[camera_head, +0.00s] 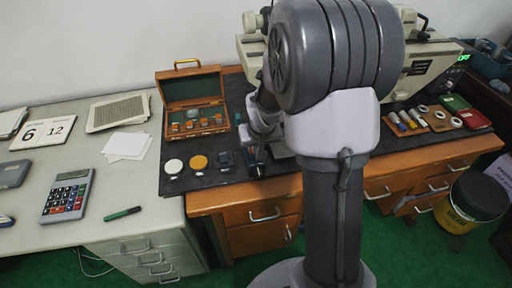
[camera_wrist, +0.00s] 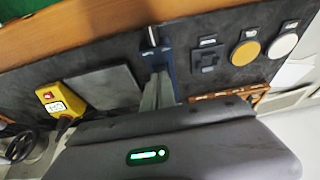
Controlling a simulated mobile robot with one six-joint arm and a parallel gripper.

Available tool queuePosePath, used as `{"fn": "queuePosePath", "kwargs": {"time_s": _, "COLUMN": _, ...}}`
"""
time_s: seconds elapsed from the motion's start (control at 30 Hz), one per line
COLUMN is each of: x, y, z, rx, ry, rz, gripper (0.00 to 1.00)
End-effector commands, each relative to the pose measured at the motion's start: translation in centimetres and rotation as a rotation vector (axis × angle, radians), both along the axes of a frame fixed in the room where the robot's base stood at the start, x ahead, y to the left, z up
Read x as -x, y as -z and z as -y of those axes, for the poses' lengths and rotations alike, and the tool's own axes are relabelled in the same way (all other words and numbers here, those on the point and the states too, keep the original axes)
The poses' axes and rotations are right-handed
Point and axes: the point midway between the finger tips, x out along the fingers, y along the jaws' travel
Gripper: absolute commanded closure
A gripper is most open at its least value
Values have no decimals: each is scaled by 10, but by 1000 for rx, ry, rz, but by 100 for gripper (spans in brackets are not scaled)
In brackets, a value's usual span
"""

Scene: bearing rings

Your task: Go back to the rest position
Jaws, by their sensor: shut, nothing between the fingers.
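My gripper (camera_head: 256,168) is low over the dark mat (camera_head: 215,182), left of my arm column in the head view. In the wrist view my gripper (camera_wrist: 158,92) is shut with nothing between its fingers. A dark blue piece with a pale tip (camera_wrist: 152,50) lies just beyond the fingertips; I cannot tell whether they touch it. Bearing rings (camera_head: 423,108) lie on a wooden board (camera_head: 412,125) at the right of the bench. My arm hides the middle of the bench.
An open wooden case (camera_head: 190,88), a white disc (camera_head: 174,166), an orange disc (camera_head: 198,162) and a dark block (camera_head: 225,159) are left of my gripper. A yellow control box (camera_wrist: 60,102) and a grey plate (camera_wrist: 104,88) show in the wrist view. A beige machine (camera_head: 432,62) stands behind.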

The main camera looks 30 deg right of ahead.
Motion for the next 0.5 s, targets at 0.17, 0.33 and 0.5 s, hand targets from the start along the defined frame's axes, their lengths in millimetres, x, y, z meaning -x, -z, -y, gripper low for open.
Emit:
{"fn": "queuePosePath", "kwargs": {"time_s": 0.17, "x": 3, "y": -9, "z": -1, "rx": -1, "ry": 0, "rz": -2, "gripper": 100}}
{"fn": "queuePosePath", "kwargs": {"time_s": 0.33, "x": 3, "y": -8, "z": -1, "rx": -1, "ry": 0, "rz": -2, "gripper": 100}}
{"fn": "queuePosePath", "kwargs": {"time_s": 0.5, "x": 4, "y": -14, "z": -4, "rx": -3, "ry": 2, "rz": 3, "gripper": 100}}
